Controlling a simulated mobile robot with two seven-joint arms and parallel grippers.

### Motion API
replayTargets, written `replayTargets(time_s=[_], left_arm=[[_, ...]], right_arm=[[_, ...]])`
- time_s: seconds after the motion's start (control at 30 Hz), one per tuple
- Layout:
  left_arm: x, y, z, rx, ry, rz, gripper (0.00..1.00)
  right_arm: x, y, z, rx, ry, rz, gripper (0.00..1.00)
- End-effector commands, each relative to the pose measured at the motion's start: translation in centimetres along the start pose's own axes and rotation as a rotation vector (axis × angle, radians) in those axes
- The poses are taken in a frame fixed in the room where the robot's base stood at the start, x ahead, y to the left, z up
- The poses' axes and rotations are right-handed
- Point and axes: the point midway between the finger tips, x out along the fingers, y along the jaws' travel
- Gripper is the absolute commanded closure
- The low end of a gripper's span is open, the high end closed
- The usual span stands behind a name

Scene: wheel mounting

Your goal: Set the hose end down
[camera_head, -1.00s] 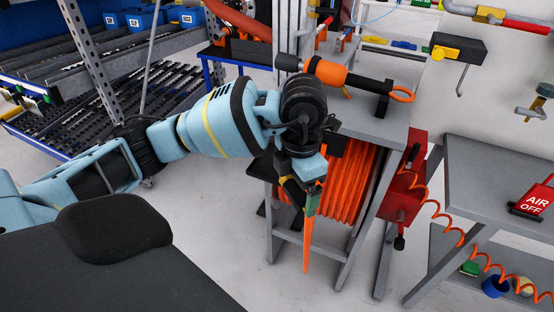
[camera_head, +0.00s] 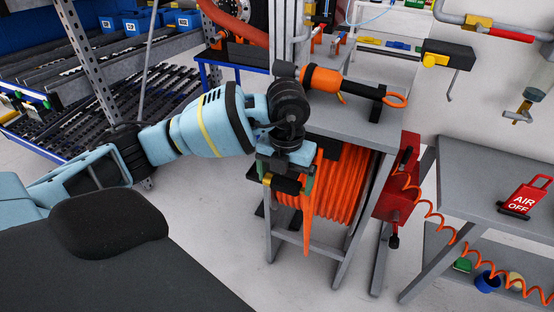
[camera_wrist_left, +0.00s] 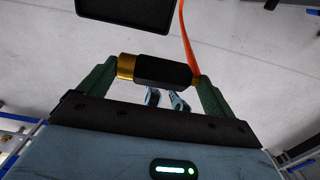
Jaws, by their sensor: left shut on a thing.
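The hose end, a black sleeve with brass ends (camera_wrist_left: 165,71), lies crosswise between the green fingers of my left gripper (camera_wrist_left: 158,80). The gripper is shut on it. In the head view my left gripper (camera_head: 289,184) points down in front of the hose reel stand, and the hose end is small and partly hidden there. An orange hose (camera_head: 307,235) hangs from its right side. In the left wrist view the hose (camera_wrist_left: 186,35) runs up from the right brass end. The gripper is above the floor. My right gripper is not in view.
The coiled orange hose reel (camera_head: 345,185) sits under a grey bench (camera_head: 365,118) bearing an orange and black tool (camera_head: 335,82). A red box (camera_head: 397,195) stands to its right, then a grey table (camera_head: 475,175) with an AIR OFF tag (camera_head: 524,200). The floor (camera_head: 205,225) at front left is clear.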

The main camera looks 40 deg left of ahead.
Motion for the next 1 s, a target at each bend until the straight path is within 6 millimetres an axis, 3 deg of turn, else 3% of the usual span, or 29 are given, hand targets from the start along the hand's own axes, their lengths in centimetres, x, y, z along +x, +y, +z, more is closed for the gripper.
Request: replayTargets(time_s=[0.2, 0.43, 0.93, 1.0], left_arm=[[0.4, 2.7, 4.3, -0.005, -0.001, 0.000, 0.35], [0.8, 4.9, 7.8, 0.000, -0.001, -0.001, 0.35], [1.0, 6.1, 9.7, -0.001, -0.002, -0.001, 0.35], [2.1, 6.0, 9.5, 0.003, 0.003, 0.000, 0.35]], right_arm=[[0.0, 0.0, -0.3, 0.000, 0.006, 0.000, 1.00], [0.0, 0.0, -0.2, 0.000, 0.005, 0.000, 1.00], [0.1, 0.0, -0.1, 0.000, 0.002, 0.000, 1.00], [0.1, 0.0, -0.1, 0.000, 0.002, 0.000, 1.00]])
